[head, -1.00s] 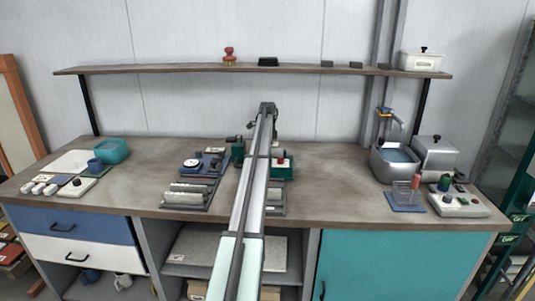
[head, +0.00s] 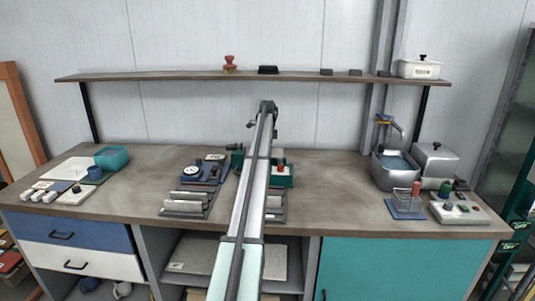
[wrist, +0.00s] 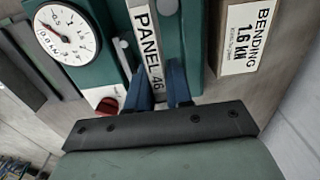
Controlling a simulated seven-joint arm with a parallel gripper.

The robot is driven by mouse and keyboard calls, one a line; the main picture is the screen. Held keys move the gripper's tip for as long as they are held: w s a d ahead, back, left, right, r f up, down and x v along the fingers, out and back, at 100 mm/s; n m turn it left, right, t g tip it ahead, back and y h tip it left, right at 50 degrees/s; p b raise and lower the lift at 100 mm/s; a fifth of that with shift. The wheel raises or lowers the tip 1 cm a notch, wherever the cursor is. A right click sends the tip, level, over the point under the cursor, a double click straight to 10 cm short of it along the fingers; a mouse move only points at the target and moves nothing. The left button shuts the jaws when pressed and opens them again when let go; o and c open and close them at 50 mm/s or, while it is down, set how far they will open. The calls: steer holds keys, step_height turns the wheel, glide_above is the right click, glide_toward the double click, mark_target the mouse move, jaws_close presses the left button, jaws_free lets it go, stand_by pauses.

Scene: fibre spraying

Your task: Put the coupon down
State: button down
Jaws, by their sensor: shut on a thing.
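The coupon, a pale strip lettered PANEL 46 (wrist: 146,42), stands between the dark blue fingers of my gripper (wrist: 160,90) in the wrist view. The fingers are shut on its lower end. It lies along a green machine with a round white dial (wrist: 67,34) to its left and a red knob (wrist: 108,105) below the dial. I cannot tell whether the coupon rests on the machine. In the head view my arm hides the coupon and my fingers; part of the green machine (head: 284,178) shows beside the arm.
A plate lettered BENDING 1.6 kN (wrist: 247,38) is to the right in the wrist view. On the bench (head: 335,195), a blue dial device (head: 203,170) and grey bars (head: 186,203) stand left of my arm. A metal basin (head: 396,175) stands right. The bench between is clear.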

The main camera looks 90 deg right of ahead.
steer(key=shift+s+r, duration=0.1)
stand_by(0.4)
steer(key=s+a+m, duration=0.1)
steer(key=s, duration=0.9)
step_height(320, 180, up, 2)
steer(key=n, duration=1.9)
glide_above(305, 179)
steer(key=shift+d+f, duration=0.15)
steer(key=shift+f, duration=4.8)
steer(key=shift+f, duration=0.15)
